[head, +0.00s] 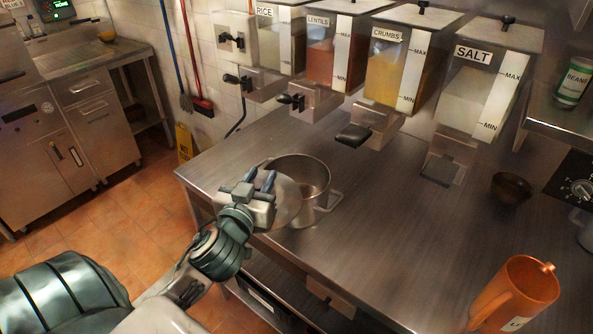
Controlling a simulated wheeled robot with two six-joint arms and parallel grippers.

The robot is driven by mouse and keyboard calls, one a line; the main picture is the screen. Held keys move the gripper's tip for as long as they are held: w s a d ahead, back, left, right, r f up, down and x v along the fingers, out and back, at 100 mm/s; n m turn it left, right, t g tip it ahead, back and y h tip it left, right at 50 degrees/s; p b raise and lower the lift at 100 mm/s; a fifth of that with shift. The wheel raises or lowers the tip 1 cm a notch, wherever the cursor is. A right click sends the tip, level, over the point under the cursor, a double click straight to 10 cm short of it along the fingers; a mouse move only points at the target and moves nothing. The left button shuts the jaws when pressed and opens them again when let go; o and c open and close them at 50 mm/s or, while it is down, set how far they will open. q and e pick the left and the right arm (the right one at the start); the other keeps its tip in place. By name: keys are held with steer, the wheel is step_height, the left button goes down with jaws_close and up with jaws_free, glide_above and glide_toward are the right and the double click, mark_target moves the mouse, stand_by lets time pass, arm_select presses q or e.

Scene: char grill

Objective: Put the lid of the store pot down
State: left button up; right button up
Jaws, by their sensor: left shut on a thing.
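The steel pot (318,172) stands open on the counter near its left front corner, with a handle showing at its right. A round pale metal lid (288,203) is tilted steeply in front of the pot and covers part of its front left side. My left gripper (262,183) is shut on the lid, at the pot's left side. The exact grip point is hidden behind the gripper. Whether the lid touches the pot cannot be told. My right gripper is not in view.
Dispensers marked rice (280,45), lentils (330,55), crumbs (395,65) and salt (475,90) hang above the counter's back. A dark bowl (510,188) and an orange jug (515,290) stand at the right. The steel counter (400,240) is clear in the middle.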

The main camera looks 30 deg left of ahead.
arm_select(q)
steer(key=w+b, duration=0.1)
steer(key=w, duration=0.1)
steer(key=shift+w+f, duration=0.1)
steer(key=shift+w, duration=0.2)
steer(key=w+f+p, duration=0.4)
steer(key=w+p, duration=0.1)
steer(key=w, duration=0.7)
steer(key=shift+w+a+f+p, duration=0.15)
steer(key=shift+w+a+p, duration=0.15)
steer(key=shift+w+a, duration=0.1)
steer(key=shift+f, duration=0.15)
steer(key=o, duration=1.1)
steer(key=shift+c, duration=0.2)
